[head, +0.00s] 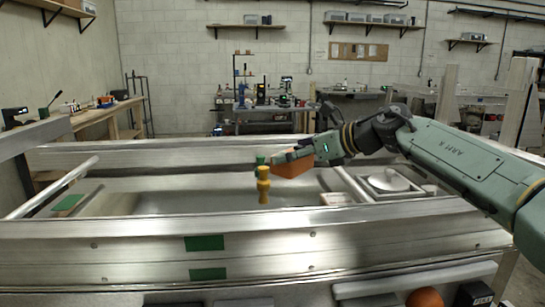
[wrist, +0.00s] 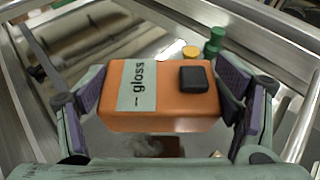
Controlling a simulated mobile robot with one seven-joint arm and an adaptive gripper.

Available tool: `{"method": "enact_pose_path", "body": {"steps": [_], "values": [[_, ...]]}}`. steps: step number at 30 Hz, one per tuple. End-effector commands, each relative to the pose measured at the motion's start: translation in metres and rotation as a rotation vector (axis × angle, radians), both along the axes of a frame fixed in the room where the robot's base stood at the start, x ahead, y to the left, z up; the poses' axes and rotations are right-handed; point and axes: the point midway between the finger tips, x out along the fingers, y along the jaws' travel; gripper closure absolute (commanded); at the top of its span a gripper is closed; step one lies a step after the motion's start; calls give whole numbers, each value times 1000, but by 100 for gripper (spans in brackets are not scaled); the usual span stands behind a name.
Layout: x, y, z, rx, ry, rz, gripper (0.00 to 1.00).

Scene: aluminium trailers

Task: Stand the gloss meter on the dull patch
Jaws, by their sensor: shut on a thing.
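The gloss meter is an orange box with a pale "gloss" label and a black button, seen in the wrist view (wrist: 170,112) and the head view (head: 293,167). My gripper (wrist: 168,98) is shut on it, one purple-padded finger at each side. In the head view my gripper (head: 290,157) holds it above the trailer bed (head: 225,200). I cannot make out the patch in the head view.
A yellow turned piece (head: 263,187) and a green one (head: 261,162) stand left of the meter. A tray with a pale domed thing (head: 390,181) sits at the right. The trailer's front rail (head: 150,248) carries green patches. The bed's left part is mostly clear.

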Motion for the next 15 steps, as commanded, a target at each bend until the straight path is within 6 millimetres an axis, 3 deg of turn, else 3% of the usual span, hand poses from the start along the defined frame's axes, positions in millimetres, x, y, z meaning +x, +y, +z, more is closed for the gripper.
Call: {"method": "enact_pose_path", "body": {"steps": [15], "values": [[-1, -1, -51, 1, 2, -2, 53]]}}
